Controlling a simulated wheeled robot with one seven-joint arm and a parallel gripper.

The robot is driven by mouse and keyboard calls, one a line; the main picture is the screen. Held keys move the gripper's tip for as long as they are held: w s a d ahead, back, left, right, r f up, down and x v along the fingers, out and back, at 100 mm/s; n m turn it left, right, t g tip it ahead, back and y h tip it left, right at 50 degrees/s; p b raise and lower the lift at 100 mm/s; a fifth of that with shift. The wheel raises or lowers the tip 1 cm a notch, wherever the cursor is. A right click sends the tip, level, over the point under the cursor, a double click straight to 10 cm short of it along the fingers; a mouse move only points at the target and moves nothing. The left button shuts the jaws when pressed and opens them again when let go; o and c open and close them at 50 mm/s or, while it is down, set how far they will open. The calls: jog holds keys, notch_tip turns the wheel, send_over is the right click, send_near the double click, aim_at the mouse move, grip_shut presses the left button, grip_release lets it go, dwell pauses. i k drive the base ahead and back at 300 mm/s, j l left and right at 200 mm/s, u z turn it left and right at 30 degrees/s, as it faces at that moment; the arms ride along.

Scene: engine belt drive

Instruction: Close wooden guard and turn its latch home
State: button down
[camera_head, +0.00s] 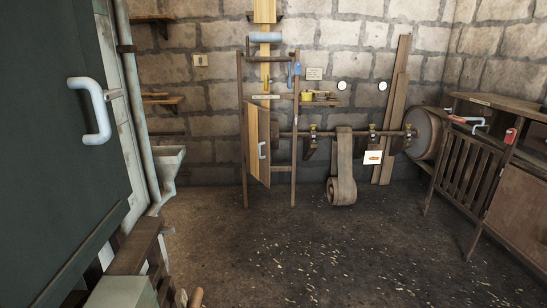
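A small blue piece (297,69) sits at the top of the right post. I cannot tell whether it is the latch. My gripper is not in view.
A dark green panel with a white handle (102,110) fills the near left. A shaft with a hanging belt (345,160) and a drum (424,133) runs right of the frame. A wooden bench (470,165) stands at right. The middle floor (300,250) is clear.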

aim_at(256, 119)
jog(key=i+l, duration=0.1)
jog(key=i, duration=3.5)
jog(key=i+u, duration=0.25)
jog(key=i, duration=0.3)
